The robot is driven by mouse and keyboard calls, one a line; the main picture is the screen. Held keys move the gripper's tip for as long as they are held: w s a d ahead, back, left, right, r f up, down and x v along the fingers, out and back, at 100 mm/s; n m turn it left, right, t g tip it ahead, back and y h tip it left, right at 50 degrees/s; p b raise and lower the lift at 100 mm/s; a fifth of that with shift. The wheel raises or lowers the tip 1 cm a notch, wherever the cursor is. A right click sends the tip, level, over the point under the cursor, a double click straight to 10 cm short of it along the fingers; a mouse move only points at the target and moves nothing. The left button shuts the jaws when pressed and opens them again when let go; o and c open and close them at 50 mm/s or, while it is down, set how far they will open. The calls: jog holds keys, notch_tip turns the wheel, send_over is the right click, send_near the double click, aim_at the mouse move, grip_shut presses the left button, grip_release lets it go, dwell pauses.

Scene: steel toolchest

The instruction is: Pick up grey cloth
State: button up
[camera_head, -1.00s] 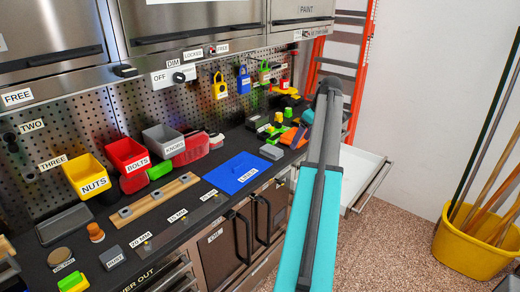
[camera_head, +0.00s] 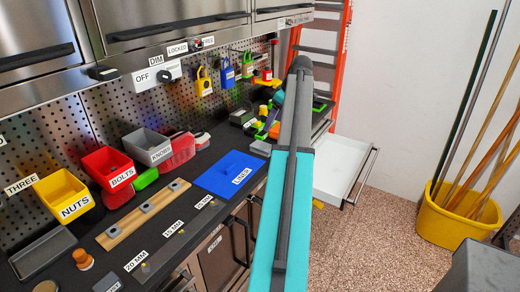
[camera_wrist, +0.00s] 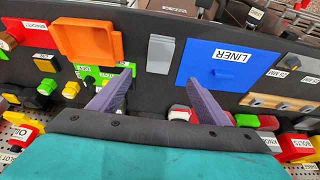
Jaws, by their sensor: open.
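A small grey folded-looking piece (camera_wrist: 160,53), which I take for the grey cloth, lies on the dark bench between the blue LINER panel and an orange tray. In the head view it is a small grey shape (camera_head: 260,148) at the bench's front edge, just past the LINER panel, partly beside my arm. My gripper (camera_wrist: 158,92) is open and empty in the wrist view, its two fingers apart. The grey piece shows beyond the fingertips, roughly centred between them; the height gap cannot be told.
The blue LINER panel (camera_head: 229,175) lies flat on the bench. The orange tray (camera_wrist: 88,42) and several coloured items crowd the bench beside it. A white open drawer (camera_head: 340,172) juts out at the right. Red, yellow and grey bins (camera_head: 108,168) line the pegboard.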

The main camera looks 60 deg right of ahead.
jog(key=shift+w+f, duration=0.1)
jog(key=shift+w, duration=0.1)
jog(key=p, duration=0.2)
send_over(263, 146)
jog(key=s, duration=0.2)
jog(key=shift+s+a+f, duration=0.1)
jog(key=shift+s+f, duration=0.05)
jog(key=shift+f, duration=3.75)
jog(key=shift+f+p, duration=0.15)
jog(key=shift+p, duration=0.15)
jog(key=shift+p+x, duration=0.85)
jog(key=shift+x, duration=1.6)
jog(key=shift+s+f, duration=0.1)
jog(key=shift+f, duration=0.25)
